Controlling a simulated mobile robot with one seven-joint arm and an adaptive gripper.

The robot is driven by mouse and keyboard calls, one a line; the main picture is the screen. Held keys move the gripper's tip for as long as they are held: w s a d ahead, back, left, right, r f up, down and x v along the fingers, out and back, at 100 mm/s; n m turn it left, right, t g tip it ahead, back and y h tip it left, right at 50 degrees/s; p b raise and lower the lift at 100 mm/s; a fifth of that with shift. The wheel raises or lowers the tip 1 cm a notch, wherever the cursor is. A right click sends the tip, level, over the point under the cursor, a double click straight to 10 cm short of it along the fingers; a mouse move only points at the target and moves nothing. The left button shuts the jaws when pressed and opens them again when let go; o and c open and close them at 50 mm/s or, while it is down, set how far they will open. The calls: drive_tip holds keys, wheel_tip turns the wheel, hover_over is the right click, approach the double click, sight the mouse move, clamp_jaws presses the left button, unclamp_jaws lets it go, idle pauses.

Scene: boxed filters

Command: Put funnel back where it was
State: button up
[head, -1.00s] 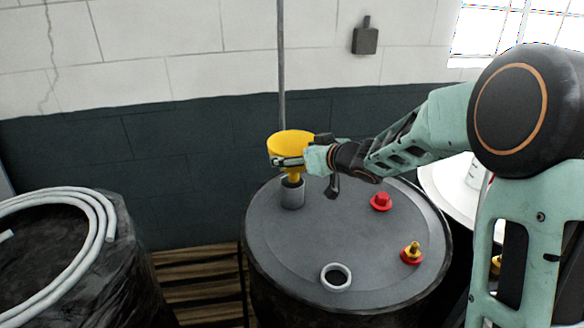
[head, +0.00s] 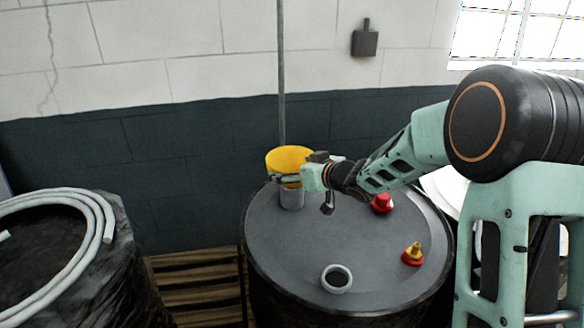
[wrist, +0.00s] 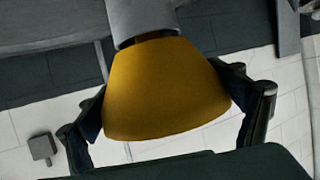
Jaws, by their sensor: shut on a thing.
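The yellow funnel (head: 289,158) is at the back left of the grey drum lid, its wide mouth up. Its narrow lower end is down at a grey cylindrical holder (head: 291,198) standing on the lid, and the spout is hidden. My gripper (head: 284,180) is shut on the funnel from the right, just above the holder. In the wrist view the funnel (wrist: 165,90) sits between both fingers, its narrow end meeting the grey holder (wrist: 140,20). Whether the funnel fully rests on the holder I cannot tell.
The drum lid (head: 300,250) also bears a red cap (head: 382,203), a red and yellow fitting (head: 413,254) and a white ring opening (head: 337,278). A thin vertical pipe (head: 281,70) runs behind the funnel. A drum with a coiled hose (head: 100,215) stands at left.

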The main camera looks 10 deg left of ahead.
drive_tip(key=o, duration=1)
drive_tip(key=shift+f, duration=0.1)
drive_tip(key=shift+o, duration=0.2)
drive_tip(key=shift+r, duration=0.35)
drive_tip(key=p+v, duration=0.1)
drive_tip(key=v, duration=1.1)
drive_tip(key=shift+r, duration=0.25)
